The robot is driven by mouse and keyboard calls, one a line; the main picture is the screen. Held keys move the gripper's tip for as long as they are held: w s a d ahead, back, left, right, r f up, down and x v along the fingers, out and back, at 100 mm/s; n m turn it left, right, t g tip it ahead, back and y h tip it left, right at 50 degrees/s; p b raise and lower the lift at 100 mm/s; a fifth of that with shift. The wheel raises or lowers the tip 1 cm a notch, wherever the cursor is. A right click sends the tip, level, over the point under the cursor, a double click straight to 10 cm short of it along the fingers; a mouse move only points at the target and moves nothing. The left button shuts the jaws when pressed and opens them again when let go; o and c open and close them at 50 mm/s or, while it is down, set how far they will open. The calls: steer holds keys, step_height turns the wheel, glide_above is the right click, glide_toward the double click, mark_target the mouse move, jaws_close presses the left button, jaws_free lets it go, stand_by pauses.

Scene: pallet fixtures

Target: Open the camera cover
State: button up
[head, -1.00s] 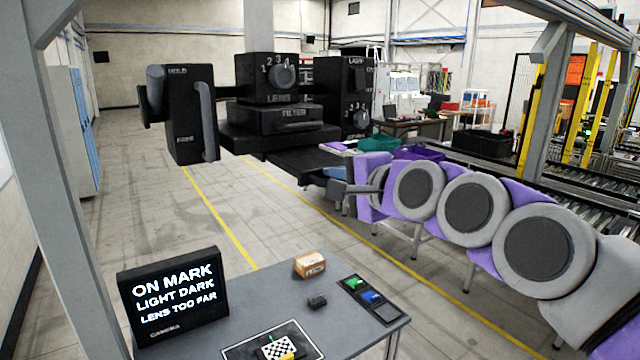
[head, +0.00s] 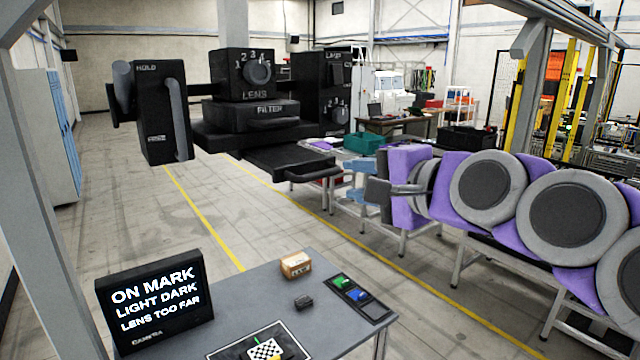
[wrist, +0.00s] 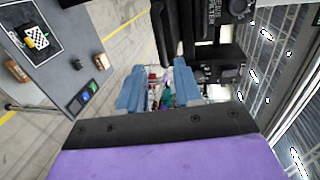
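The black camera apparatus (head: 250,115) stands beyond the small table in the head view, with a numbered LENS dial, a FILTER drawer and a lamp box. A low black flat part with a bar handle (head: 315,173) sticks out from it toward my arm; I cannot tell for certain that this is the cover. My gripper (head: 357,180) is right of that handle, with blue fingers apart and nothing held. In the wrist view my gripper (wrist: 157,78) is open, and a dark bar (wrist: 172,22) lies beyond the fingertips.
The grey table (head: 240,300) holds a screen (head: 155,300) reading ON MARK, LIGHT DARK, LENS TOO FAR. A checkered piece (head: 265,349), a small box (head: 295,265) and a button panel (head: 358,293) are also on it. A black HOLD block (head: 160,110) with levers stands left of the apparatus.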

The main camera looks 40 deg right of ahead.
steer(key=s+d+r, duration=0.1)
steer(key=s+d, duration=0.3)
steer(key=s, duration=0.4)
steer(key=w+a+f+n+g+y+b, duration=0.1)
steer(key=w+a+f+n+g+b, duration=0.2)
steer(key=a+f, duration=0.7)
steer(key=w+a+f+n+g+y+b, duration=0.15)
steer(key=a+f+n+g, duration=0.25)
steer(key=a+f+n, duration=0.5)
steer(key=s+f+n+g+h+b, duration=0.1)
steer(key=s+f+n+g, duration=0.1)
steer(key=f, duration=0.7)
steer(key=s+a+f+n+g+h+b, duration=0.1)
steer(key=s+f+g, duration=0.4)
steer(key=f, duration=0.5)
steer(key=s+a+f+n+g+h+b, duration=0.1)
steer(key=s+f+n+g+b, duration=0.1)
steer(key=s+f, duration=0.5)
step_height(320, 180, down, 3)
steer(key=shift+s+a+r+n+g+b, duration=0.15)
steer(key=shift+s+n+g+b, duration=0.15)
steer(key=shift+g+b, duration=0.35)
